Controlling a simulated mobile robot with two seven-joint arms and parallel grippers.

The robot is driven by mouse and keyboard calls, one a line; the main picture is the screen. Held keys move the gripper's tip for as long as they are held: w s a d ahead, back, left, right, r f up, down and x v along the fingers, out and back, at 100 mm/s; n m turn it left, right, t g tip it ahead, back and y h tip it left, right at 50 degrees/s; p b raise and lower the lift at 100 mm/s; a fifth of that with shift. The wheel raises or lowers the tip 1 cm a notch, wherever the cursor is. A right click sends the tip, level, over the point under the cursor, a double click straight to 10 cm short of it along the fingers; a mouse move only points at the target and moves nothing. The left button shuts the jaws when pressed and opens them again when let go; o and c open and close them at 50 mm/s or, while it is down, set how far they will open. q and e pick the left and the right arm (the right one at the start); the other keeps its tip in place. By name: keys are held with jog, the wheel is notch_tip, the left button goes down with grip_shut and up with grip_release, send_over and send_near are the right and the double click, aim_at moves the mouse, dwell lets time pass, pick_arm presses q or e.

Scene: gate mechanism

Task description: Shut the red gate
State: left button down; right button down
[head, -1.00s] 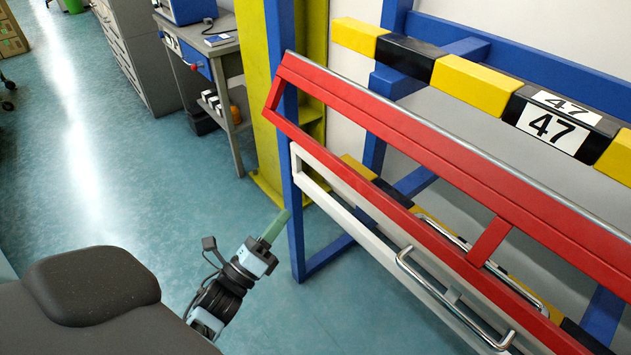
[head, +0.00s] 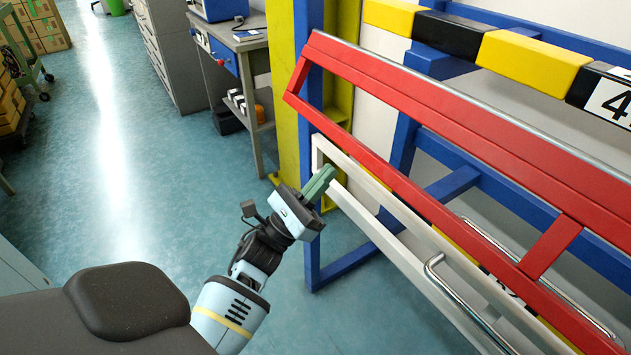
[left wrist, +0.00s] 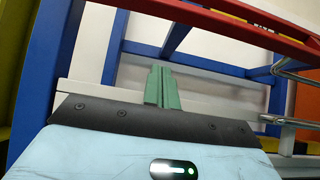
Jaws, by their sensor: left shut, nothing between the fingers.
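The red gate (head: 440,138) is a long red frame, tilted outward from the blue stand, running from the upper middle to the lower right in the head view. Its underside shows at the top of the left wrist view (left wrist: 250,18). A white frame (head: 385,240) with a metal handle (head: 455,298) sits below it. My left gripper (head: 320,182) is shut and empty, its green fingers by the left end of the white frame, below the red gate. The fingers also show in the left wrist view (left wrist: 161,88); I cannot tell if they touch the white frame. My right gripper is not in view.
A blue post (head: 312,225) stands at the gate's left end, with a yellow column (head: 303,150) behind. Yellow-and-black beams (head: 447,34) run behind the gate. A grey workbench (head: 248,42) stands further back. The floor (head: 140,190) to the left is clear.

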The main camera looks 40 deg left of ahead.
pick_arm(q)
notch_tip(320, 180, up, 6)
jog(key=w+p, duration=0.1)
jog(key=shift+w+d+p, duration=0.15)
jog(key=shift+d+p, duration=0.1)
jog(key=shift+p, duration=0.05)
jog(key=shift+r, duration=0.1)
dwell(0.5)
